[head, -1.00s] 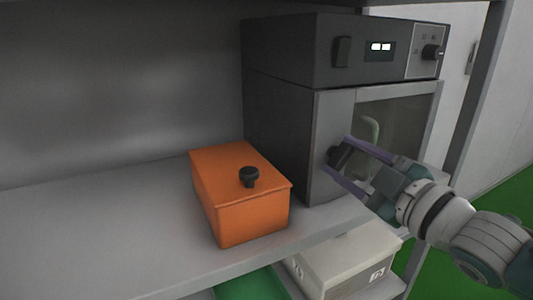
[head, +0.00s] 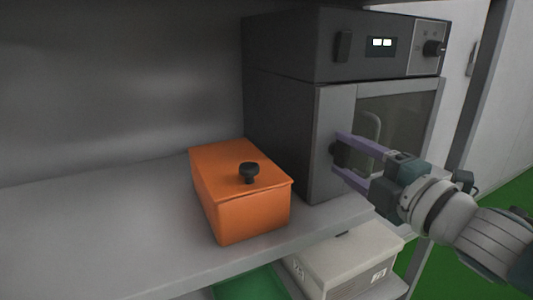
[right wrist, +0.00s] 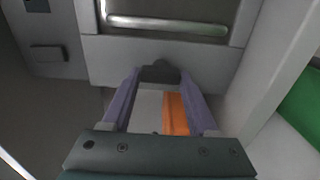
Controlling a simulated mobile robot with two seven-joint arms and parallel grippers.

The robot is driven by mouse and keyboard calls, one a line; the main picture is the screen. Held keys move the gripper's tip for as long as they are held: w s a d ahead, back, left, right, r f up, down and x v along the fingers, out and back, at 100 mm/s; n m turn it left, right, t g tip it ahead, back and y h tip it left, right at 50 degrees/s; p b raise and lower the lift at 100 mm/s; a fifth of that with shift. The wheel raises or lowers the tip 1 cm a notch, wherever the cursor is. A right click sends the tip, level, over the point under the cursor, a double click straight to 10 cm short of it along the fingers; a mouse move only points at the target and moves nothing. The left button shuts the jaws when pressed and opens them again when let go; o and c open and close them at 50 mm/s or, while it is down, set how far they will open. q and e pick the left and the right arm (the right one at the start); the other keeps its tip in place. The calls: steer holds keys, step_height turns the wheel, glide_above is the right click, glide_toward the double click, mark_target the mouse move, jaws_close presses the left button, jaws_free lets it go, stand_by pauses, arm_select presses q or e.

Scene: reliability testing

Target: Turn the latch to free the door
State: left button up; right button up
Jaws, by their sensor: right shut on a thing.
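The oven-like cabinet (head: 280,120) stands on the shelf, its door (head: 333,110) shut, with a glass window and a pale vertical handle (head: 374,128). A dark latch knob (head: 336,154) sits on the left part of the door front, partly hidden by the fingers. My right gripper (head: 337,152) has its purple fingers above and below the latch, shut on it. In the right wrist view the dark latch (right wrist: 160,73) shows between the fingertips, and the handle (right wrist: 168,25) lies beyond. My left gripper is not in view.
An orange box (head: 252,217) with a black-knobbed lid stands on the shelf (head: 110,220) left of the cabinet. A pale box (head: 345,262) sits on the level below. A shelf post (head: 476,95) stands right of the cabinet. The shelf's left side is clear.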

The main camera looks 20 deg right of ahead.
stand_by(0.5)
steer(key=o, duration=1.4)
steer(key=s, duration=1)
steer(key=shift+d, duration=0.4)
